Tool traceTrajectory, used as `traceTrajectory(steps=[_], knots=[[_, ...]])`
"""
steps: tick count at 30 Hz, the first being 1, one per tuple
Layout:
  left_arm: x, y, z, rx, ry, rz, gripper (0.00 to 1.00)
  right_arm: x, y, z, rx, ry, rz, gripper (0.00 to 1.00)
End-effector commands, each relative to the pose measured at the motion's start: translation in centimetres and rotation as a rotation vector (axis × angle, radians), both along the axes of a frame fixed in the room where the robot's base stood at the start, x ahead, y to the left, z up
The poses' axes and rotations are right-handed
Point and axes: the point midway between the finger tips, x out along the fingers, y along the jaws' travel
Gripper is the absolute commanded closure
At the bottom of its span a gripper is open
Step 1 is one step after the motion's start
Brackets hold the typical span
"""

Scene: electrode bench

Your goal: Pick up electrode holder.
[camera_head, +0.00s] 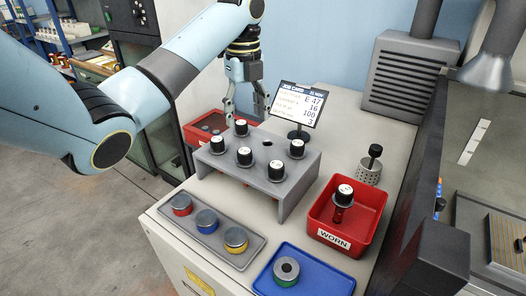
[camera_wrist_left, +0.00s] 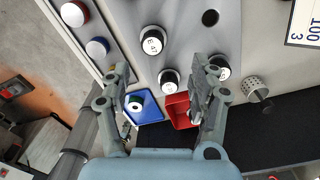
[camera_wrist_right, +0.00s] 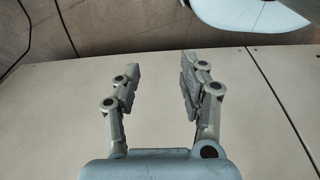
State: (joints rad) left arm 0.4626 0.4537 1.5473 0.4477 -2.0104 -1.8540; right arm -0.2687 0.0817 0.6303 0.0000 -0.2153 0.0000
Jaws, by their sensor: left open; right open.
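Several electrode holders with black bodies and white caps stand in a grey rack (camera_head: 288,196). My left gripper (camera_head: 246,110) is open and empty above the rack's back edge, over the back-left holder. The left wrist view shows a holder (camera_wrist_left: 153,40) whose cap label starts with E, just beyond the open fingertips. My right gripper (camera_wrist_right: 156,78) is open and empty over a plain pale surface, seen only in the right wrist view.
A job card stand (camera_head: 298,104) reading E 47 is behind the rack. A red WORN bin (camera_head: 325,240) holds one holder. A blue tray (camera_head: 332,279) and a grey tray (camera_head: 212,238) with colored pucks lie in front. A perforated cup (camera_head: 368,171) is right. Another red bin (camera_head: 190,133) is behind.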

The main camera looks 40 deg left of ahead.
Motion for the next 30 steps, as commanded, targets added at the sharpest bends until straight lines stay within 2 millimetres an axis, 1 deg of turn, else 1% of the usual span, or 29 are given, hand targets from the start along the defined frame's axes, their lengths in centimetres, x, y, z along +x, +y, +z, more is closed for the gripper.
traceTrajectory(steps=[2, 4, 5, 9, 12, 14, 17, 19, 21, 22, 24, 26, 30], knots=[[-0.1, 0.1, -0.3, -0.002, 0.003, -0.012, 0.39, 0.0, 0.0, -0.5, 0.0, 0.0, 0.0, 0.57], [0.0, 0.1, -1.0, -0.003, 0.003, -0.014, 0.39, -0.9, 0.1, -1.2, 0.001, 0.011, -0.001, 0.57], [0.0, 0.1, -1.4, -0.002, 0.004, -0.013, 0.39, -1.5, 0.1, -1.7, 0.001, 0.021, 0.0, 0.57], [0.1, 0.1, -3.6, -0.002, 0.002, -0.012, 0.39, -5.3, 0.3, -3.9, 0.003, 0.077, -0.003, 0.57], [0.1, 0.1, -5.2, -0.002, 0.004, -0.011, 0.39, -6.8, 0.3, -4.7, 0.003, 0.097, -0.004, 0.57], [0.1, 0.1, -5.7, -0.002, 0.004, -0.011, 0.39, -6.5, 0.3, -4.8, 0.003, 0.093, -0.004, 0.57], [0.0, 0.0, -6.4, -0.003, 0.004, -0.011, 0.39, -4.5, 0.3, -4.3, 0.004, 0.065, -0.003, 0.57], [-0.2, -0.2, -7.3, -0.004, 0.006, -0.011, 0.39, -2.8, 0.4, -3.6, 0.004, 0.037, -0.002, 0.57], [-0.3, -0.3, -8.4, -0.003, 0.006, -0.011, 0.39, -1.6, 0.4, -3.0, 0.005, 0.019, -0.001, 0.57], [-0.3, -0.3, -8.9, -0.003, 0.005, -0.01, 0.39, -1.4, 0.4, -3.0, 0.005, 0.016, -0.002, 0.57], [-0.3, -0.2, -9.9, -0.002, 0.004, -0.01, 0.39, -1.4, 0.3, -2.9, 0.004, 0.017, -0.001, 0.57], [-0.3, -0.2, -10.4, -0.001, 0.004, -0.01, 0.39, -1.8, 0.3, -2.9, 0.003, 0.023, -0.001, 0.57], [-0.3, -0.2, -10.7, -0.001, 0.001, -0.011, 0.39, -3.1, 0.1, -3.0, 0.002, 0.043, -0.002, 0.57]])
